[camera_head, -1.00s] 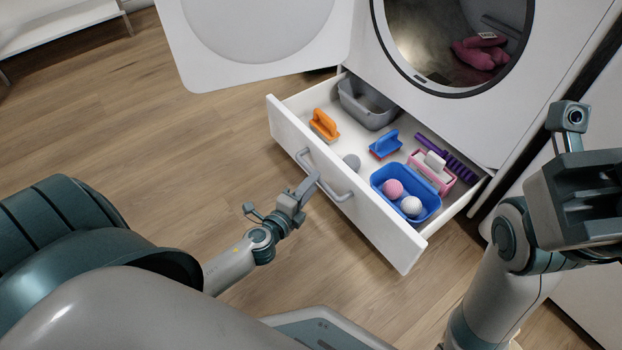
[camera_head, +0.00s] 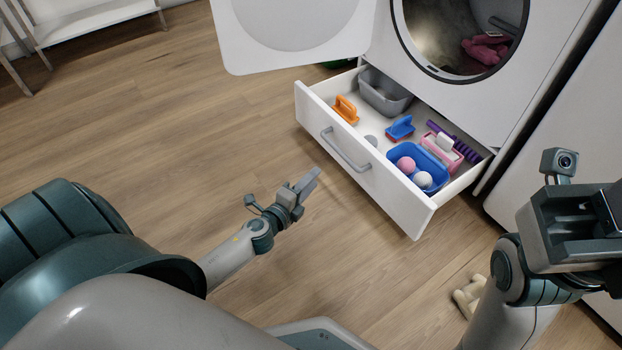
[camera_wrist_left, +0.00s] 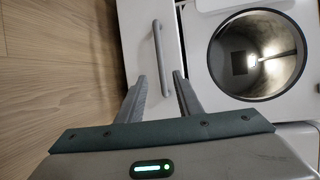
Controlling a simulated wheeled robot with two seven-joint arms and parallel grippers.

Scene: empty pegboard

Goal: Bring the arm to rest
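My left gripper (camera_head: 308,184) is over the wooden floor in front of the open drawer (camera_head: 318,122), apart from its grey handle (camera_head: 345,152).
The drawer holds a grey bin (camera_head: 384,98), a blue basket (camera_head: 418,166) with two balls, and brushes. The washer door (camera_head: 290,30) hangs open above. A pale object (camera_head: 468,296) lies on the floor by my right arm. Open floor lies left.

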